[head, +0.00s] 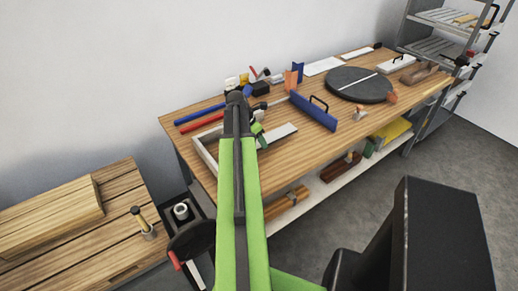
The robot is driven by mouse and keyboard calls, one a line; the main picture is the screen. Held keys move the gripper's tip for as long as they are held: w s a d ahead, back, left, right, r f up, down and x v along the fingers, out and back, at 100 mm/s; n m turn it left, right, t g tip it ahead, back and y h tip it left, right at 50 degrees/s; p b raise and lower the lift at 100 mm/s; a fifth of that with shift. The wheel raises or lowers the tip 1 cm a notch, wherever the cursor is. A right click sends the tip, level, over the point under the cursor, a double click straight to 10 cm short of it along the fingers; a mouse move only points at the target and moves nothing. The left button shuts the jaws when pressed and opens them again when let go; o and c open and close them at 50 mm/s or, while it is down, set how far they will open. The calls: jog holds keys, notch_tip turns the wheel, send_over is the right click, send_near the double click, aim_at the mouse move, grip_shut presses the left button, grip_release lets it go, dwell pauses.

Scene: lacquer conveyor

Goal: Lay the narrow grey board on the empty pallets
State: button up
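A narrow pale grey board (276,135) lies on the long wooden workbench, just right of my raised green and black arm. Part of it may be hidden behind the arm. A slatted wooden surface (95,252) at the lower left looks like pallets, but I cannot tell for sure. A thick light wooden slab (45,222) lies on it, and its right and front slats are mostly bare. My arm rises through the middle of the view to the bench. Small dark and green parts near the board may be my gripper (258,129); its fingers are too small to read.
The workbench (320,150) also holds a blue block with a handle (313,112), a dark round turntable (360,85), and red and blue rods (198,113). A hammer (143,222) stands on the slats. Metal shelving (430,45) is at the right; grey floor is open before it.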

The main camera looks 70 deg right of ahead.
aim_at(258, 143)
notch_tip(258, 143, down, 4)
jog(key=b, duration=0.4)
jog(key=shift+f, duration=0.2)
jog(key=shift+r, duration=0.25)
jog(key=shift+f, duration=0.15)
jog(key=o, duration=1.7)
jog(key=shift+c, duration=0.2)
jog(key=shift+s, duration=0.1)
jog(key=shift+a+r+p, duration=0.1)
jog(key=shift+r+p, duration=0.45)
jog(key=shift+p, duration=0.1)
jog(key=p+v, duration=1)
jog(key=v, duration=0.1)
jog(key=shift+r+p, duration=0.25)
jog(key=shift+p, duration=0.05)
jog(key=shift+f, duration=0.15)
